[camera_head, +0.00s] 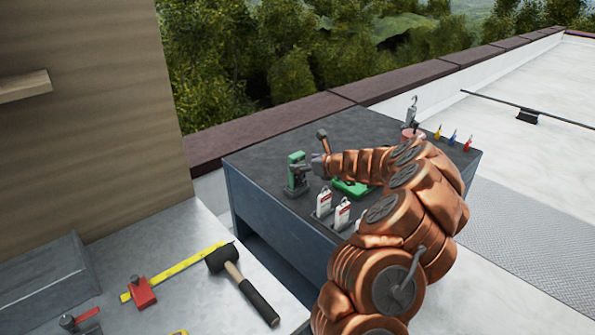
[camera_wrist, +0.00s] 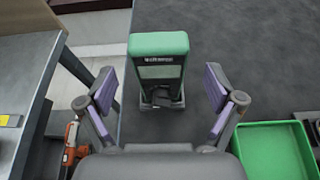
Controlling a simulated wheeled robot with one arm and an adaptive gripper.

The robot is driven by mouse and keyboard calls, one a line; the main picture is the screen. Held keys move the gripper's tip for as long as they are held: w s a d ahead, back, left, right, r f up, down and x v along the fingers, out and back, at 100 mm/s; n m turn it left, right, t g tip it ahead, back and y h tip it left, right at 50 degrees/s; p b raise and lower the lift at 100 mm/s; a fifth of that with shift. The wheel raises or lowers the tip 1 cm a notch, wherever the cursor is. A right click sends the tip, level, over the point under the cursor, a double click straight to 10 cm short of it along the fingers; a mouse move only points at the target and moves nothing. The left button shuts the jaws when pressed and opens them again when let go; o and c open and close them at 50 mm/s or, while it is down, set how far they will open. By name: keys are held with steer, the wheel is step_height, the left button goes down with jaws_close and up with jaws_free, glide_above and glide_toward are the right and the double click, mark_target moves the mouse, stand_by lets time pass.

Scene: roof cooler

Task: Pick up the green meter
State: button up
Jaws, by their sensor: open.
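The green meter (camera_head: 296,159) stands upright in a dark holder near the left edge of the dark cabinet top. In the wrist view the green meter (camera_wrist: 158,46) is straight ahead, with its dark base below its green top. My gripper (camera_head: 309,167) is beside the meter, on its right in the head view. In the wrist view my gripper (camera_wrist: 159,88) is open, with one purple-padded finger on each side of the meter's line. The fingers look apart from the meter. The exact gap in depth is hard to tell.
A green tray (camera_wrist: 270,152) lies right of my gripper on the cabinet top (camera_head: 260,160). White tagged items (camera_head: 324,201) stand along the front edge. A lower bench (camera_head: 190,300) at left holds a mallet (camera_head: 240,282) and a yellow ruler (camera_head: 180,267).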

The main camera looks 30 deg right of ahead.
mark_target(300, 164)
steer(key=x, duration=0.3)
steer(key=shift+s+f+p, duration=0.1)
steer(key=shift+f+p, duration=0.1)
steer(key=shift+p, duration=0.2)
steer(key=shift+w+f, duration=0.2)
steer(key=shift+w, duration=0.4)
steer(key=c, duration=1.5)
